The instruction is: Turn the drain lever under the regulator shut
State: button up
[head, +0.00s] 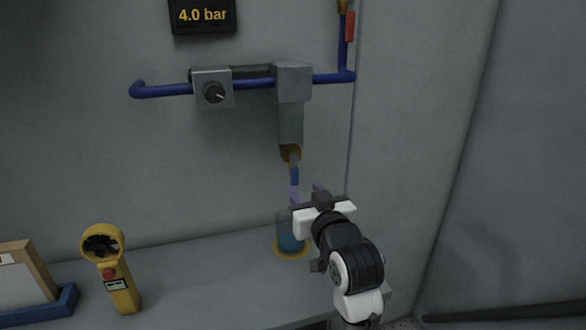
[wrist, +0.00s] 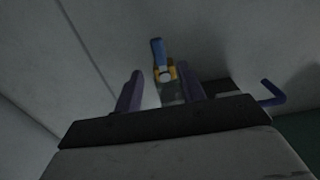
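The drain lever (head: 295,176) is a small blue handle hanging down from a brass valve (head: 290,152) under the grey regulator bowl (head: 290,122). In the wrist view the blue lever (wrist: 158,51) shows beyond the fingers, with the brass valve (wrist: 165,74) at its base. My gripper (head: 306,190) is just below the lever in the head view, its two purple fingers pointing up. In the wrist view my gripper (wrist: 158,72) is open, with nothing held between the fingers. The lever looks apart from both fingers.
A clear cup with blue liquid (head: 290,236) stands on a yellow ring (head: 278,254) below, partly behind my gripper. A blue pipe (head: 165,90) with a knob box (head: 213,91) runs along the wall. A yellow handheld device (head: 117,275) and a blue tray (head: 50,311) are at left.

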aim_at(295, 176)
jog(key=p+x, duration=0.2)
jog(key=x, duration=0.8)
jog(key=shift+w, duration=0.25)
grip_shut()
